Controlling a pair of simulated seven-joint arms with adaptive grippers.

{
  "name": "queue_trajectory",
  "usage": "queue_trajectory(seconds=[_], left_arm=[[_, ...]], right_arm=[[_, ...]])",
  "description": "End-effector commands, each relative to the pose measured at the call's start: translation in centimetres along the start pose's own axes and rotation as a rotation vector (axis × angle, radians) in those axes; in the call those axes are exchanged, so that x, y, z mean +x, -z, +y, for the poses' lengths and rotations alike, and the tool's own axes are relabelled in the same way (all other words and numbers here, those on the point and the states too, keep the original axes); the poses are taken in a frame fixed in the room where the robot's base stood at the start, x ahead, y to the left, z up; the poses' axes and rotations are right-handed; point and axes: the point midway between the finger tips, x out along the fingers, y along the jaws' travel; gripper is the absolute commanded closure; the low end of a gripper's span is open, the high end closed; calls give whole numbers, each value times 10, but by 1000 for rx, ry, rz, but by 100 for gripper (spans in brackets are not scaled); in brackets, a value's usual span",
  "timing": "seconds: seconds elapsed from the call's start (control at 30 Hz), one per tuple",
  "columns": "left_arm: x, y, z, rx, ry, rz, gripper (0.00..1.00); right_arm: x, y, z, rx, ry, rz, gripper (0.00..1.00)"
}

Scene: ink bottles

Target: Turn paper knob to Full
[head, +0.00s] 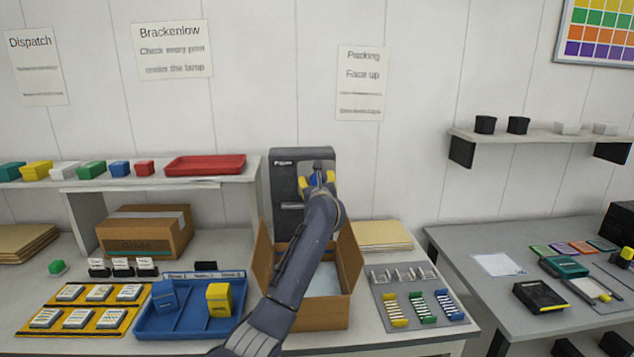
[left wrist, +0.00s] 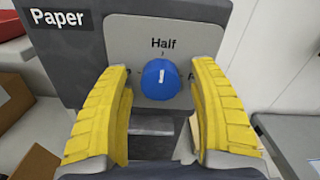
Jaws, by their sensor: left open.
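The paper knob (left wrist: 160,79) is a round blue knob with a short white mark, on a grey plate of the dark machine (head: 288,165). In the left wrist view a "Paper" label is at upper left and "Half" stands above the knob. The white mark points up, slightly right, toward "Half". Letters at the knob's left and right are mostly hidden behind my fingers. My left gripper (left wrist: 160,115) is open, with yellow fingers on either side of the knob and visible gaps to it. In the head view the left gripper (head: 318,181) is at the machine's front. My right gripper is not in view.
An open cardboard box (head: 336,312) stands below my left arm, in front of the machine. A blue tray (head: 190,322) with a blue and a yellow box lies left of it. A grey rack board (head: 384,319) lies right. A shelf (head: 230,176) holds a red tray.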

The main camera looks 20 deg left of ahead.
Motion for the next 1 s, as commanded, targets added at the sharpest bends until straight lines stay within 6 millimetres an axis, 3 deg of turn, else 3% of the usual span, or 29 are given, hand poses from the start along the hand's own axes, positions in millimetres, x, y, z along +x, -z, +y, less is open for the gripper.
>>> queue_trajectory(seconds=[0.47, 1.0], left_arm=[[4, 0, 0, 0, 0, 1, 40], [4, 0, 0, 1, 0, 1, 99]], right_arm=[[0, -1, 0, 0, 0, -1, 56], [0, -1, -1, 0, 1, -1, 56]])
